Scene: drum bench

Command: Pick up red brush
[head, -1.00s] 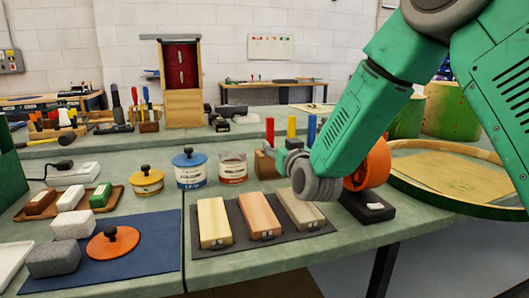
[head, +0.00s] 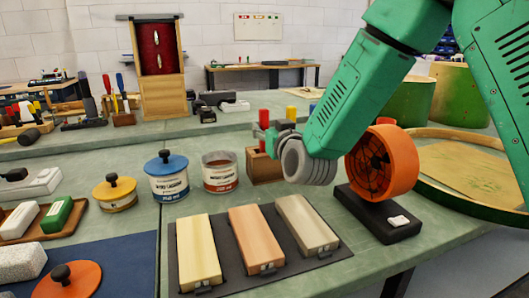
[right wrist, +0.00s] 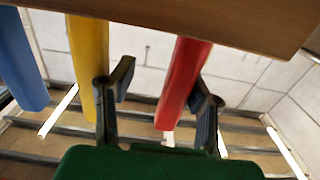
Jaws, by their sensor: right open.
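The red brush (head: 264,119) stands upright in a wooden block (head: 264,166) on the bench, with only its red handle showing. Its lower end is hidden in the block. In the right wrist view, which is upside down, the red handle (right wrist: 185,82) runs between the two fingers of my open right gripper (right wrist: 163,88), nearer the right-hand finger. I cannot tell whether that finger touches it. In the head view, my right gripper (head: 267,137) is at the handle, partly hidden by my wrist. My left gripper is not in view.
A yellow handle (head: 291,113) and a blue handle (head: 312,107) stand beside the red one; the yellow is close to a finger in the wrist view. An orange fan-like wheel (head: 389,162) is right of my wrist. Cans (head: 219,172) stand left of the block.

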